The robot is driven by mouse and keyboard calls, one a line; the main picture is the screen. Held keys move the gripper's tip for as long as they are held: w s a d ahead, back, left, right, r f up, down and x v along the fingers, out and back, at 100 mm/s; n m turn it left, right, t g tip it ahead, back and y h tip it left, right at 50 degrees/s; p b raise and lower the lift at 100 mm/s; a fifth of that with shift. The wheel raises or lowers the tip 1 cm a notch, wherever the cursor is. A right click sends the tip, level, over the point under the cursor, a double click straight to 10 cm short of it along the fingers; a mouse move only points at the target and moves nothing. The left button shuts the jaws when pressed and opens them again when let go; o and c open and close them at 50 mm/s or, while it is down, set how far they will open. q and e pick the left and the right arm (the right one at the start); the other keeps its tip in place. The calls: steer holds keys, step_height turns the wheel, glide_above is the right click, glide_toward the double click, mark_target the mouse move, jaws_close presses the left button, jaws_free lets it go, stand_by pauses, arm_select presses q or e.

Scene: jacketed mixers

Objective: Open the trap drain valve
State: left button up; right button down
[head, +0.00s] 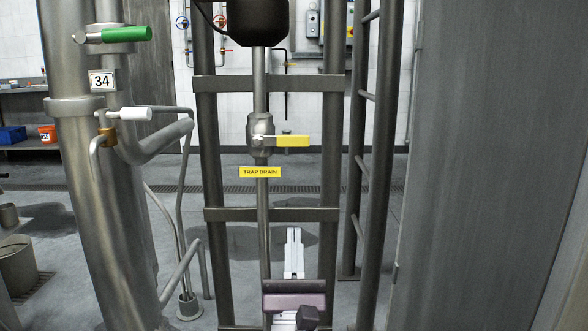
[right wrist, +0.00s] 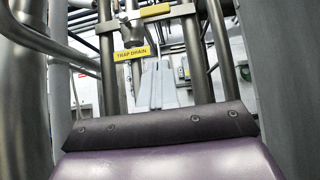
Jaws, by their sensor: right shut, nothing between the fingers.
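The trap drain valve (head: 260,135) sits on a vertical pipe in the middle of the head view. Its yellow handle (head: 293,141) points right, across the pipe. A yellow TRAP DRAIN label (head: 260,172) is just below. My right gripper (head: 293,238) is below and slightly right of the label, fingers pointing up in the picture, shut and empty, apart from the handle. In the right wrist view, the fingers (right wrist: 157,72) show below the handle (right wrist: 155,10) and to the right of the valve body (right wrist: 132,34). My left gripper is out of view.
A dark upright frame (head: 207,150) with crossbars surrounds the pipe. A large steel pipe marked 34 (head: 102,81), with green (head: 127,34) and white (head: 136,113) handles, stands left. A ladder (head: 372,150) and a broad grey wall (head: 490,160) bound the right side.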

steer(key=b, duration=0.4)
glide_toward(281, 141)
steer(key=w+d+r, duration=0.2)
steer(key=w+r, duration=0.1)
steer(key=w, duration=0.2)
steer(key=shift+w, duration=0.15)
